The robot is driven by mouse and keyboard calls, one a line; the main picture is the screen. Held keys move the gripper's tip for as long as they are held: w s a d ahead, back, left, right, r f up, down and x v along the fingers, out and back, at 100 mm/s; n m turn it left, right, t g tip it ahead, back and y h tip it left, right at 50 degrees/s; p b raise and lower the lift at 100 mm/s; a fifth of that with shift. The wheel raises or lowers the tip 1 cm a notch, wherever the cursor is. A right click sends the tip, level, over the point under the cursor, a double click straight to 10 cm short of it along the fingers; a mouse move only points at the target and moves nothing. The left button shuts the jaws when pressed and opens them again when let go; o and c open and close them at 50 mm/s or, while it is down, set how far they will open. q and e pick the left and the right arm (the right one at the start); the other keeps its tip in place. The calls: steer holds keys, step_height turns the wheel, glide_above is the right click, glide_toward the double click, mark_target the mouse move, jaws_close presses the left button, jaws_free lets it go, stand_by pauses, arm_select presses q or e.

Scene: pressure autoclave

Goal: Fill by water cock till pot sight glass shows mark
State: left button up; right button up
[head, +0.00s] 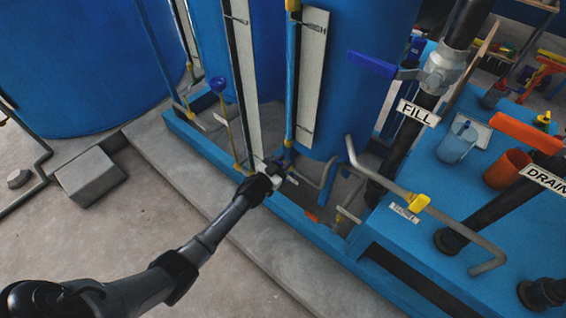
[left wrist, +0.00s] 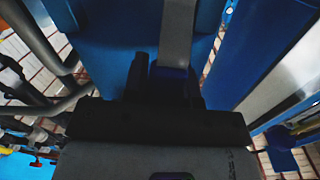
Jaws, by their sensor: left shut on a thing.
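The blue pot (head: 362,100) stands upright at the centre of the head view. A blue upright tube (head: 291,75), seemingly the sight glass, runs beside a pale board (head: 312,75) lettered at its top; its level is not readable. My left gripper (head: 276,172) is at the low fittings near the foot of the tube. In the left wrist view it is shut on a grey lever (left wrist: 177,35) with a dark blue grip between the fingers. Which cock the lever belongs to is partly hidden. My right gripper is not in view.
A pipe with a FILL sign (head: 418,113) and blue handle (head: 371,64) stands right of the pot. Bare floor (head: 150,220) lies left.

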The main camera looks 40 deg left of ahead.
arm_select(q)
jaws_close()
steer(key=shift+a+n+p, duration=0.8)
steer(key=shift+n+p, duration=0.3)
steer(key=o, duration=0.9)
jaws_free()
steer(key=shift+a, duration=0.1)
